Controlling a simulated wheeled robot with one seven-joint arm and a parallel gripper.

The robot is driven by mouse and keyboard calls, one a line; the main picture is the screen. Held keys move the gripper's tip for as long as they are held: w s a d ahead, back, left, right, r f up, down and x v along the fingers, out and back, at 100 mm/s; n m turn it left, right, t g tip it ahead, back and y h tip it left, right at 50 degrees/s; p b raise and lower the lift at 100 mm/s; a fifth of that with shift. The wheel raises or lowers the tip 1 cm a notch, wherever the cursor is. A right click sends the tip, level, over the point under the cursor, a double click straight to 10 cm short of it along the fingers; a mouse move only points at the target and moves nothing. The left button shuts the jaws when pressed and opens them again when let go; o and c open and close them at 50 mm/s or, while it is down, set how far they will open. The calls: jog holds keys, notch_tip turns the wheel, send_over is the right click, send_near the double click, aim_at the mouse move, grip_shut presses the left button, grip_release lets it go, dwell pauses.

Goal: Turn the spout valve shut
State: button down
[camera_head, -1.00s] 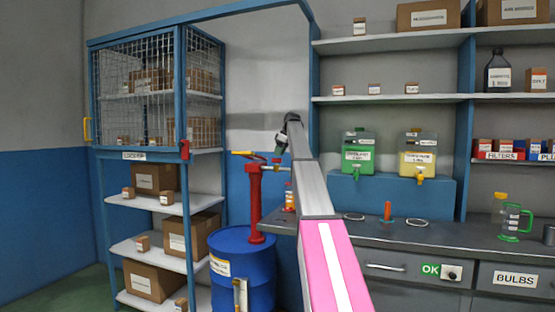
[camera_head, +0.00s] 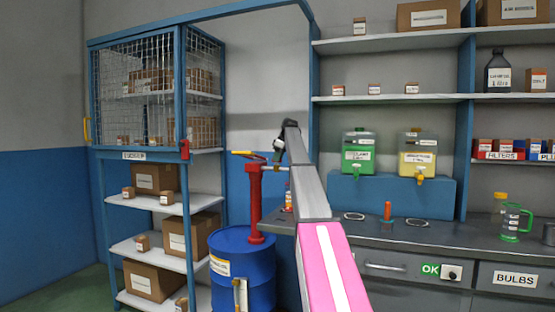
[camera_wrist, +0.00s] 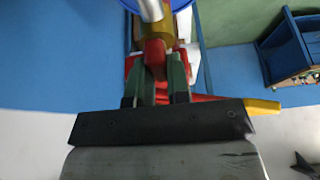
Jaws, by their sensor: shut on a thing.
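The spout valve shows in the wrist view as a brass-coloured body (camera_wrist: 152,36) with a red handle (camera_wrist: 155,54), at the end of a silver spout pipe (camera_wrist: 151,9). My gripper (camera_wrist: 160,72) has green fingers on either side of the red handle and is shut on it. The fingers hide part of the handle, so its exact angle is unclear. In the head view, my gripper (camera_head: 278,152) is at the end of the spout beside the red pump (camera_head: 255,205), which stands on a blue drum (camera_head: 240,265). My arm hides the valve there.
The pump's lever with a yellow grip (camera_head: 243,153) is close to my gripper, and its yellow tip (camera_wrist: 262,106) shows in the wrist view. A shelf rack with a wire cage (camera_head: 140,95) stands left. A grey workbench (camera_head: 450,237) is right.

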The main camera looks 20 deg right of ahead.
jog(key=m+t+h, duration=0.1)
jog(key=m, duration=0.3)
jog(key=shift+s+a+m, duration=0.1)
jog(key=shift+m, duration=0.3)
jog(key=m+h, duration=0.2)
jog(key=m, duration=0.2)
jog(key=shift+a+m+t, duration=0.1)
jog(key=shift+m+t, duration=0.2)
jog(key=shift+t, duration=0.1)
jog(key=m+h, duration=0.1)
jog(key=m, duration=0.3)
jog(key=shift+h, duration=0.4)
jog(key=shift+m+g+h, duration=0.4)
jog(key=shift+m+h, duration=0.3)
jog(key=shift+m, duration=1.4)
jog(key=c, duration=1.1)
grip_release()
jog(key=shift+r, duration=0.1)
